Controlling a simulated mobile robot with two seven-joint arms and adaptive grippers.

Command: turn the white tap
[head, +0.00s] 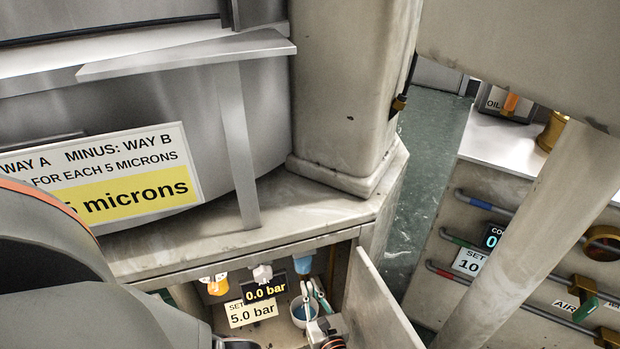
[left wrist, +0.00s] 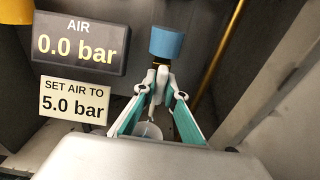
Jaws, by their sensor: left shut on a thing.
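My left gripper (left wrist: 160,84) is shut, its white fingertips closed on a small white piece, the white tap (left wrist: 161,75), just under a brass-coloured stem below a blue cup (left wrist: 170,42). The fingertips hide most of the tap, so its turn angle cannot be told. In the head view the left gripper (head: 308,291) reaches into an open cabinet, under the blue cup (head: 302,264). A small bowl (head: 298,313) with blue inside stands below the fingers. My right gripper is not in view.
A display (left wrist: 80,42) reads AIR 0.0 bar, above a card (left wrist: 74,103) reading SET AIR TO 5.0 bar. An orange-and-white fitting (head: 217,284) and a white fitting (head: 262,273) hang left of the blue cup. The open cabinet door (head: 377,305) stands close on the right.

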